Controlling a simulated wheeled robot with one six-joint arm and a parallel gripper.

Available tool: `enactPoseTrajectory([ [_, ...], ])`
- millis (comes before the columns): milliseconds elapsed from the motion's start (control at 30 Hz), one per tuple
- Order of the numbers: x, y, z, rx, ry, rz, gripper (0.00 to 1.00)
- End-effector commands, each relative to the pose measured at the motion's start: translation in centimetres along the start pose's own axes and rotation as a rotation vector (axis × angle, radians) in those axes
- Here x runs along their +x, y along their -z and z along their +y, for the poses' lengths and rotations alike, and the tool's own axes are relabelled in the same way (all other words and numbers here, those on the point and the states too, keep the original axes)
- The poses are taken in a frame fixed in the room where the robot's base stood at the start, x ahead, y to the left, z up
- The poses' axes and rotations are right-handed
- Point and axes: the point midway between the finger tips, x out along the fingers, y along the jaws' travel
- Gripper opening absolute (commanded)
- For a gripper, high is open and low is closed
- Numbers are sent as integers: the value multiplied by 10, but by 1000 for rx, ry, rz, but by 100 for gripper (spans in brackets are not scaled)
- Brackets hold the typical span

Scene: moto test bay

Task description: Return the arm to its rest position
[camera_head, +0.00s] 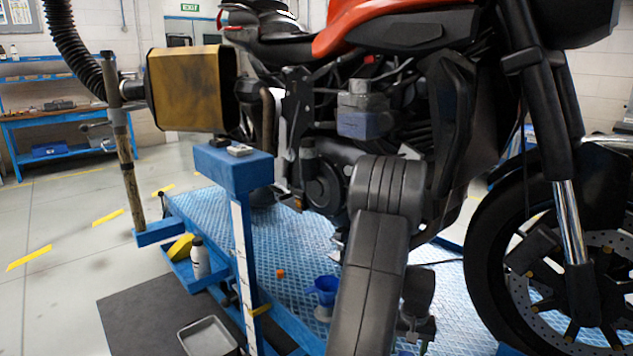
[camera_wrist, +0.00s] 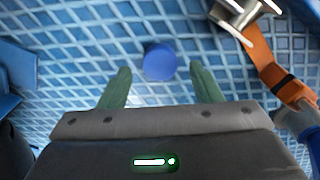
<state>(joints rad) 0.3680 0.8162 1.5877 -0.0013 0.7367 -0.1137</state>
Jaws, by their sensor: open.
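My gripper (camera_wrist: 160,70) shows in the wrist view with two green fingers spread apart and nothing held between them. It points down at the blue diamond-pattern platform (camera_wrist: 75,65). A small round blue object (camera_wrist: 159,62) lies on the platform, seen between and just beyond the fingertips; I cannot tell its distance from them. In the head view my dark grey arm reaches forward and down beside the motorcycle (camera_head: 390,38). The gripper end there is mostly hidden behind the arm.
An orange strap-like part (camera_wrist: 262,70) and a metal piece (camera_wrist: 243,18) are right of my gripper. A blue post (camera_head: 243,250) stands left of my arm, near a blue funnel-like cup (camera_head: 324,290) and a white bottle (camera_head: 199,258). The front wheel (camera_head: 490,250) is at right.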

Motion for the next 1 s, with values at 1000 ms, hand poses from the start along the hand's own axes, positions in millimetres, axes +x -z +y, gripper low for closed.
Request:
enactPoseTrajectory([
  [1000, -34, -1, 0, 0, 0, -4, 58],
])
